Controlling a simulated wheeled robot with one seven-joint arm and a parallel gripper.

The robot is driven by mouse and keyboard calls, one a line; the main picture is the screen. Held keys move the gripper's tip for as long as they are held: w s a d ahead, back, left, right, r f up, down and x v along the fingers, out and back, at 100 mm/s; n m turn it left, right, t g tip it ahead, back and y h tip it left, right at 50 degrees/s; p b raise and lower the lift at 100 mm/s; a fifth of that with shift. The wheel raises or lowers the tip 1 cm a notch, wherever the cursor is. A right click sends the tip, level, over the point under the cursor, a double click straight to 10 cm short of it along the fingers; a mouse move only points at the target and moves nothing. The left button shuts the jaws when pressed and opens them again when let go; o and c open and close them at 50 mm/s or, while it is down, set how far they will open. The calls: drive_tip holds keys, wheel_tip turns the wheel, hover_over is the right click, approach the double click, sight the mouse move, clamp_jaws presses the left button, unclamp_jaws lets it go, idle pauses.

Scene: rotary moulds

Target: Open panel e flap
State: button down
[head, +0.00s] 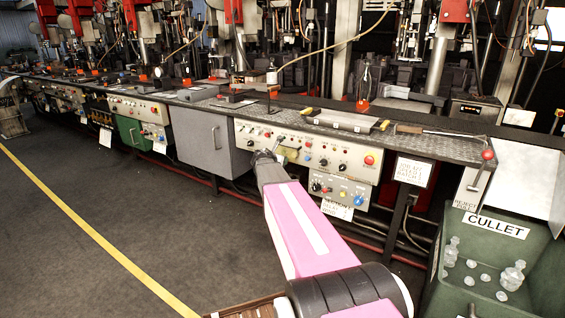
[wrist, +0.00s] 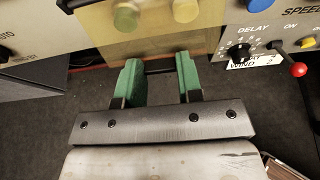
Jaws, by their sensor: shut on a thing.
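The panel e flap (wrist: 150,40) is a translucent amber sheet at the top of the wrist view, with two round knobs showing through it. A dark handle (wrist: 160,67) runs along its lower edge. My gripper (wrist: 158,76) has its green fingers on either side of this handle and is shut on it. In the head view the flap (head: 291,154) is a small tan patch on the cream control panel (head: 330,150), and my gripper (head: 268,157) is at its left end, partly hidden by my arm. I cannot tell the flap's exact angle.
A dial labelled DELAY (wrist: 238,51) and a red-balled lever (wrist: 298,69) are right of my gripper. A grey box (head: 205,145) stands left of the panel. The green CULLET bin (head: 435,285) is at the lower right. The floor at left is open.

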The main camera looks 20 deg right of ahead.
sight(279, 151)
drive_tip(key=shift+s+a+r+g+y, duration=0.25)
drive_tip(key=shift+r+g+y, duration=0.65)
drive_tip(key=shift+y, duration=0.3)
drive_tip(key=shift+s+a+r+g+y, duration=0.1)
drive_tip(key=shift+a+r+g+y, duration=0.1)
drive_tip(key=shift+r+g+y, duration=0.85)
drive_tip(key=shift+s+a+r+g+y, duration=0.25)
drive_tip(key=shift+r+g+y, duration=0.45)
drive_tip(key=shift+y, duration=0.65)
drive_tip(key=c, duration=0.8)
unclamp_jaws()
drive_tip(key=shift+o, duration=0.2)
drive_tip(key=v, duration=1)
drive_tip(key=shift+r, duration=0.4)
drive_tip(key=shift+w+a, duration=0.1)
